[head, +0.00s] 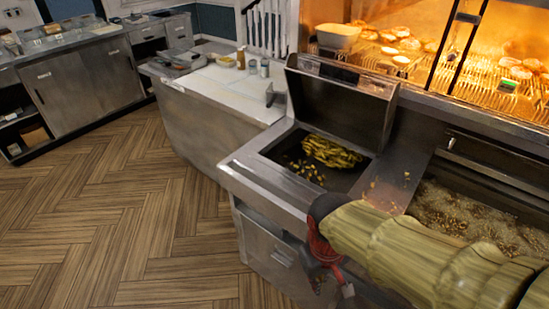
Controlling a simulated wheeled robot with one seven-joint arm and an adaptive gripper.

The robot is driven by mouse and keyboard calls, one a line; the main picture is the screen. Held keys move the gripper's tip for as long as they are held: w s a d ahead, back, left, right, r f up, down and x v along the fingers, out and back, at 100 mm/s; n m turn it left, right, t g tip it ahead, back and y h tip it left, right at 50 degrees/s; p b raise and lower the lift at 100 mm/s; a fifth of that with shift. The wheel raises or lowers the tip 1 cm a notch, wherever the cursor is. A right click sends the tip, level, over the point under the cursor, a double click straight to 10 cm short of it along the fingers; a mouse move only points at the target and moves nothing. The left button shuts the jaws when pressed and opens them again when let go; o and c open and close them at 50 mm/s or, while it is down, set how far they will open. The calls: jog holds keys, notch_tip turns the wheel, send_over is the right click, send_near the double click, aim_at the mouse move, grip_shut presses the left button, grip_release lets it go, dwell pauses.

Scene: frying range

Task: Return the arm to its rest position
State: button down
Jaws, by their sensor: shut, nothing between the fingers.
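My arm reaches in from the lower right of the head view in a padded, olive-yellow sleeve. It crosses in front of the fryer range. My gripper (343,290), with a red housing and grey fingers, hangs at the arm's end in front of the cabinet face, below the counter edge. It is shut, and nothing shows held in it. Part of the arm runs out of the frame at the right.
A bin of yellow fried pieces (332,152) lies behind my gripper, with a raised steel lid (338,105). Bubbling oil (470,215) is at the right. A heated display (440,55) stands behind. Open wooden floor (110,215) fills the left.

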jog(key=s+d+r+m+t, duration=0.2)
jog(key=d+r+m+t, duration=0.2)
jog(key=d+r, duration=0.5)
notch_tip(320, 180, up, 3)
jog(key=shift+r+t, duration=0.1)
jog(key=shift+t, duration=0.4)
